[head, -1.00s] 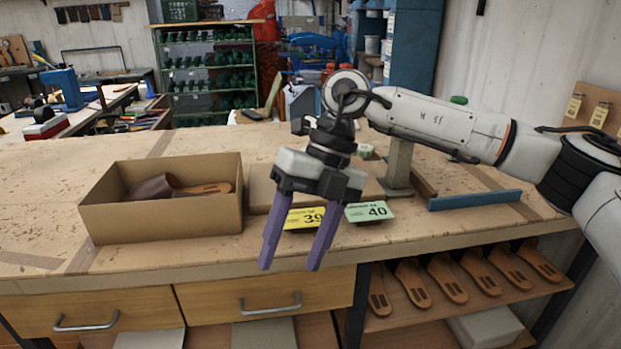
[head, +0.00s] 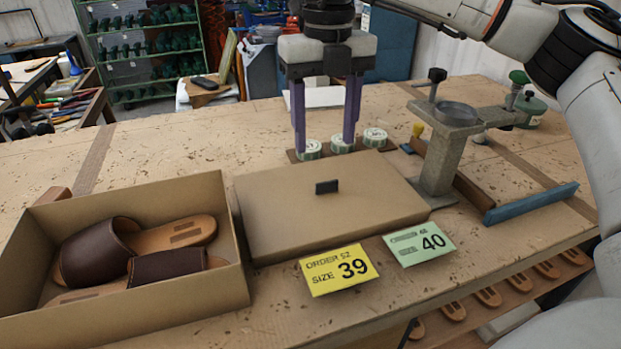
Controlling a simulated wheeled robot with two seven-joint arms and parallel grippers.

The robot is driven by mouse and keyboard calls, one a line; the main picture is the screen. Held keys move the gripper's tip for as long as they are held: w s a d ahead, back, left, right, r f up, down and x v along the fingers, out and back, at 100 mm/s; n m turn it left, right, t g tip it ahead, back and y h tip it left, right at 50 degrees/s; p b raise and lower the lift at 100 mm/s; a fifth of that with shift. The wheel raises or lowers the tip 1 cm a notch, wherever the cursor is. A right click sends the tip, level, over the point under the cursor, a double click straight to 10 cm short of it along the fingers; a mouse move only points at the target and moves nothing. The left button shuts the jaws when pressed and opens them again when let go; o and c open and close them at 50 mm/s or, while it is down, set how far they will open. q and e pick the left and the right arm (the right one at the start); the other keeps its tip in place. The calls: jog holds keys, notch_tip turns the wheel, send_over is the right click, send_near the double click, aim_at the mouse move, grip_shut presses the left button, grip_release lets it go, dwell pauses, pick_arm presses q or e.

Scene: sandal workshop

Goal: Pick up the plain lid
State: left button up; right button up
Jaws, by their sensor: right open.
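The plain lid (head: 280,215) is a flat brown cardboard lid with a small dark upright tab (head: 327,187) on its top. It lies on the bench to the right of an open cardboard box (head: 232,240). The box holds a pair of brown sandals (head: 100,252). My right gripper (head: 325,150) points down with its two purple fingers apart and nothing between them. In the picture its fingertips show just beyond the lid's far edge; their height above the bench is hard to tell. My left gripper is not in view.
Yellow size 39 (head: 338,270) and green size 40 (head: 420,243) cards lie in front of the lid. Several round tins (head: 375,137) stand behind it. A grey post stand (head: 440,160) and a blue bar (head: 530,203) are to the right.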

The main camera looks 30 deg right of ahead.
aim_at(327, 182)
jog(key=f, duration=0.3)
jog(key=shift+s+f, duration=0.25)
jog(key=shift+s, duration=0.15)
jog(key=f, duration=0.1)
jog(key=f+p, duration=0.1)
jog(key=f, duration=0.2)
jog(key=shift+w+d+f, duration=0.25)
jog(key=shift+d+f, duration=0.1)
jog(key=shift+f, duration=0.5)
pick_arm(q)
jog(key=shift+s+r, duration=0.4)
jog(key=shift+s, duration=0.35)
pick_arm(e)
jog(key=shift+c, duration=0.2)
jog(key=c, duration=1.1)
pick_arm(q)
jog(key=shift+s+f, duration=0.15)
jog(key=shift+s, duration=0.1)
